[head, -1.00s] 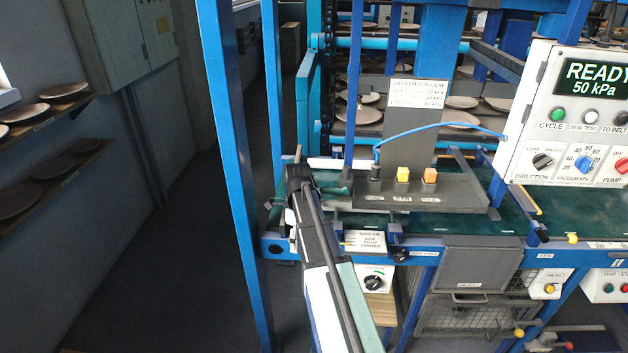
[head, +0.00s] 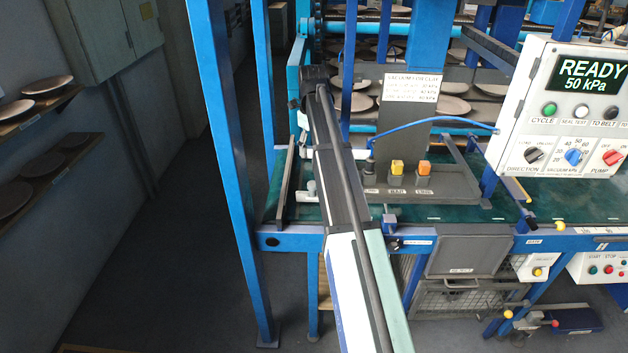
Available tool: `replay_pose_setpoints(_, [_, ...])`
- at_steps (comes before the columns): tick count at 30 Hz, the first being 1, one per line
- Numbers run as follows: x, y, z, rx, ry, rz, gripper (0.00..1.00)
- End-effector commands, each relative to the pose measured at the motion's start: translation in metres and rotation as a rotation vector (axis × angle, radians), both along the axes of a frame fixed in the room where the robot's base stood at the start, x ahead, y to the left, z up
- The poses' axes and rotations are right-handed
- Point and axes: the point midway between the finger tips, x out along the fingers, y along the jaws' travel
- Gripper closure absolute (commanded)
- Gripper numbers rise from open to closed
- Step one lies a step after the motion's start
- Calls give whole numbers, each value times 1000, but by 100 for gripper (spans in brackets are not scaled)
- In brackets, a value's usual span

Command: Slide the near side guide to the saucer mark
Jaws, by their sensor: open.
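My arm reaches from the bottom centre across the front of the green belt (head: 440,212). Its dark end with my gripper (head: 317,80) is above the belt's left part; the fingers are mostly hidden and I see nothing held. A dark side bar (head: 285,180) lies along the belt's left end, and a pale upright fitting (head: 311,188) stands beside my arm. I cannot tell for certain which of these belongs to the near side guide. The saucer mark is not readable; my arm covers that part of the front frame.
The control panel (head: 580,110) is at right. A blue post (head: 228,160) stands left, with open floor beyond.

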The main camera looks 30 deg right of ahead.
Motion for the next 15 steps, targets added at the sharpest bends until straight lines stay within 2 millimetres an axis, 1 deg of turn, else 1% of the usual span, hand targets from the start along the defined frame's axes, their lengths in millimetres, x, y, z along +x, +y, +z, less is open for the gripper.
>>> replay_pose_setpoints(3, [-2,1,-23,1,3,1,36])
replay_pose_setpoints(15, [-1,0,-98,1,3,1,36])
